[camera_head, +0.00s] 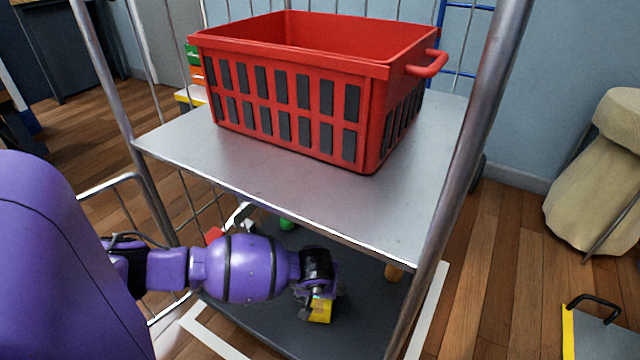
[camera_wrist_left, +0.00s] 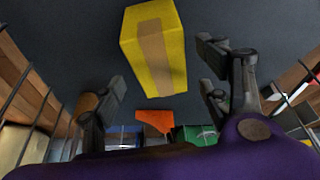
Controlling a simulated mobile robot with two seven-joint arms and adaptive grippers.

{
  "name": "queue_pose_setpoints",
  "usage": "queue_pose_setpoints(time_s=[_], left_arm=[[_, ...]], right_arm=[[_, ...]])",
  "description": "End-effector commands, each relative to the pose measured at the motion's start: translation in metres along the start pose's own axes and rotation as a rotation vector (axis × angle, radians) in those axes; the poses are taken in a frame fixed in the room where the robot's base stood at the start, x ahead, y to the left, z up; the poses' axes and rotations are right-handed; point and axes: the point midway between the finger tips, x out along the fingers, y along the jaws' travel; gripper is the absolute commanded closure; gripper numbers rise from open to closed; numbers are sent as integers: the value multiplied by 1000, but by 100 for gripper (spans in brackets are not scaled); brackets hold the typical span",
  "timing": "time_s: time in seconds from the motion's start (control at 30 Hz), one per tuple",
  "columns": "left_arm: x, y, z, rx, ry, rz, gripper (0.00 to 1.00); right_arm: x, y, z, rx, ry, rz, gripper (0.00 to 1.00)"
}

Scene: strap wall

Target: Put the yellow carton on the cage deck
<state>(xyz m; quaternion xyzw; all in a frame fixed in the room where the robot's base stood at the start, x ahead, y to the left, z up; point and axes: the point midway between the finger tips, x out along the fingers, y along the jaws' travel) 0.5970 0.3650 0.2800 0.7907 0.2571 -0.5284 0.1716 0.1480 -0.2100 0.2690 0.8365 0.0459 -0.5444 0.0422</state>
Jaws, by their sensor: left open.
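The yellow carton (camera_head: 320,311) with a brown tape strip is low over or on the dark cage deck (camera_head: 262,318), under the grey shelf. In the left wrist view the carton (camera_wrist_left: 172,50) shows whole against the dark deck (camera_wrist_left: 70,45), ahead of and between my open fingers; no finger visibly touches it. My left gripper (camera_head: 316,293) is open, right above the carton in the head view, which hides part of it. I cannot tell whether the carton rests flat on the deck. My right gripper is not in view.
A red crate (camera_head: 285,105) stands on the grey shelf (camera_head: 270,175) above my left arm. Metal posts (camera_head: 470,130) flank the cage. Orange (camera_wrist_left: 155,122) and green (camera_wrist_left: 197,134) items lie beyond the fingers. A beige sack (camera_head: 600,170) stands at the right.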

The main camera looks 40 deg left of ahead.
Motion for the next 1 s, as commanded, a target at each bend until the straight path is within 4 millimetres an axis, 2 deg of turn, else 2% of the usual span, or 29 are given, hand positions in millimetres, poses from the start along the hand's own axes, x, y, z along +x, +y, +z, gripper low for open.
queue_pose_setpoints(time_s=[0.03,0.1,0.33,0.6,0.87,0.93,1.0], left_arm=[[-18,0,-3,3,5,3,31],[-33,0,-3,4,5,1,31],[-71,0,-2,1,2,1,31],[-83,0,0,0,0,-1,31],[-84,0,3,-6,-8,3,31],[-89,2,16,-37,-47,24,31],[-102,7,43,-109,-130,65,31]], right_arm=[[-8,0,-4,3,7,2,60],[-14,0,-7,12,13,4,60],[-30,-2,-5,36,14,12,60],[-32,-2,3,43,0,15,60],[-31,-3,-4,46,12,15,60],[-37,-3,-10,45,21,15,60],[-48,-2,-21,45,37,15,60]])
